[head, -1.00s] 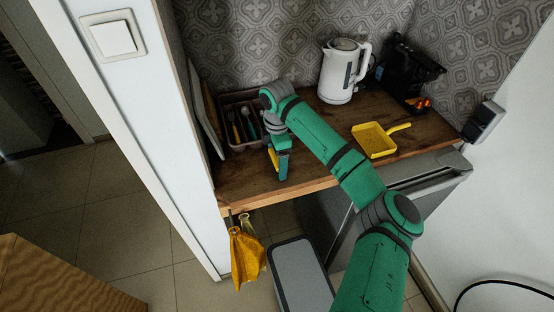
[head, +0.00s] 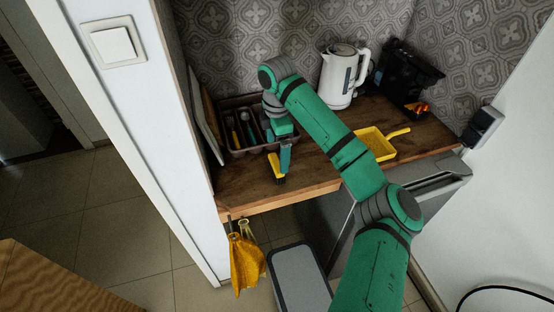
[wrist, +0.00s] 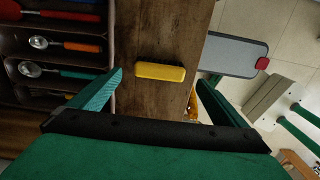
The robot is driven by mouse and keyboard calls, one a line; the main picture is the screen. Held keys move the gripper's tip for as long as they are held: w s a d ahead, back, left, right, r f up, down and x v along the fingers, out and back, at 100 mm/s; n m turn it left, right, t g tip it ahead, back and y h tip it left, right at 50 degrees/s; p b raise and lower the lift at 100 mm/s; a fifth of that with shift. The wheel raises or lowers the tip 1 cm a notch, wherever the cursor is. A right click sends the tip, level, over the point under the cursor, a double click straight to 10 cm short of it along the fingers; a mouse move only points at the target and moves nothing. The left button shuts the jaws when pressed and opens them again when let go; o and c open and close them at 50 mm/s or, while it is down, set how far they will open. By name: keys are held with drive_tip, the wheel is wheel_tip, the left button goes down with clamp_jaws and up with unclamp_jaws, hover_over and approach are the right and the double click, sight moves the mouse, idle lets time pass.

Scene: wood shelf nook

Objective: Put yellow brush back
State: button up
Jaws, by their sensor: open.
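The yellow brush (head: 277,170) lies on the wooden counter (head: 232,180) near its front edge. In the wrist view the brush (wrist: 160,71) shows as a yellow block with dark bristles along its edge, on bare wood. My gripper (head: 285,157) is just above and beside it in the head view. In the wrist view my gripper (wrist: 159,80) is open, with the brush in the gap between its fingers and clear space on both sides. The yellow dustpan (head: 374,143) lies on the counter to the right, partly hidden behind my arm.
A cutlery tray (head: 229,147) with several utensils stands at the counter's left. A white kettle (head: 340,78) and a black machine (head: 402,75) stand at the back. Yellow cloths (head: 245,265) hang below the front edge, near a grey bin (head: 297,275).

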sight(277, 162)
drive_tip(key=shift+r, duration=2.2)
drive_tip(key=shift+w, duration=0.1)
